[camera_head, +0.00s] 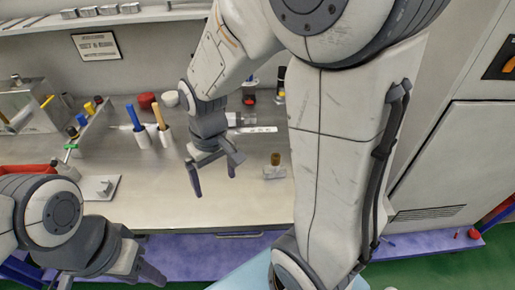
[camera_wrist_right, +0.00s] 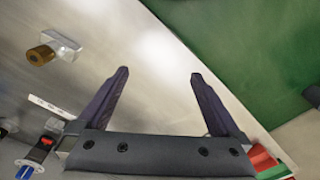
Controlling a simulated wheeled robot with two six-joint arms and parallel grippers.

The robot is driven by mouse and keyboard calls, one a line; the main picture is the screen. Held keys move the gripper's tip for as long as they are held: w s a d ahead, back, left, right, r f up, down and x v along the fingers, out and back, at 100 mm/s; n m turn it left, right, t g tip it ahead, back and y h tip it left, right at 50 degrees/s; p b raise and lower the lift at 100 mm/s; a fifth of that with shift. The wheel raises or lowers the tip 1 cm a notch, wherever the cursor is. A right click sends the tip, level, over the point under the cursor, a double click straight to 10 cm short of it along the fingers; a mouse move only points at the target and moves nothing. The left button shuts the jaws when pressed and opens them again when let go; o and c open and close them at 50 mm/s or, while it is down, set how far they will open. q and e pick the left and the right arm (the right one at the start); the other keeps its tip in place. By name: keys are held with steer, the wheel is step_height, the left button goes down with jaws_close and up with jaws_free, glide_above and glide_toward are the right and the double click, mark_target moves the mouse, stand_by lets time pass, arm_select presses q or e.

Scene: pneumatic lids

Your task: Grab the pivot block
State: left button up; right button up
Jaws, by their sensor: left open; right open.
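A small pale block with a brown-gold cylinder on it, which looks like the pivot block (camera_head: 274,172), stands on the bench right of my right gripper in the head view. In the right wrist view the block (camera_wrist_right: 63,45) is at the upper left, outside the jaws. My right gripper (camera_head: 214,180) is open and empty, above the bench and apart from the block. Its two fingers (camera_wrist_right: 157,85) have only bare bench between them. My left gripper (camera_head: 110,280) is open at the lower left of the head view, far from the block and partly cut off.
The bench (camera_head: 240,205) is clear in front. White holders with a blue (camera_head: 133,118) and a yellow handle (camera_head: 159,115) stand left of my right gripper. A flat metal plate (camera_head: 98,188) lies at left. A white strip (camera_head: 252,129) lies behind the block. A red cap (camera_head: 147,100) stands further back.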

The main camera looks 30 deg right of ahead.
steer(key=w+d+m+p, duration=0.2)
steer(key=w+d+m, duration=0.1)
steer(key=d, duration=0.8)
steer(key=m+p, duration=0.1)
steer(key=m, duration=0.2)
glide_above(277, 156)
steer(key=a, duration=0.1)
steer(key=shift+w+a+f, duration=0.1)
steer(key=shift+w+f, duration=0.05)
steer(key=shift+f, duration=0.7)
steer(key=f, duration=0.2)
steer(key=d+f, duration=0.1)
steer(key=f, duration=0.1)
steer(key=shift+f+p, duration=0.25)
steer(key=shift+p, duration=0.1)
steer(key=shift+f, duration=0.6)
step_height(277, 156, down, 4)
steer(key=shift+a+r+p, duration=0.1)
steer(key=shift+p, duration=0.7)
steer(key=shift+f, duration=0.7)
steer(key=c, duration=1.2)
arm_select(q)
step_height(277, 156, up, 7)
steer(key=shift+f, duration=0.2)
arm_select(e)
steer(key=shift+c, duration=0.3)
arm_select(q)
steer(key=shift+s, duration=0.1)
arm_select(e)
steer(key=shift+r, duration=0.15)
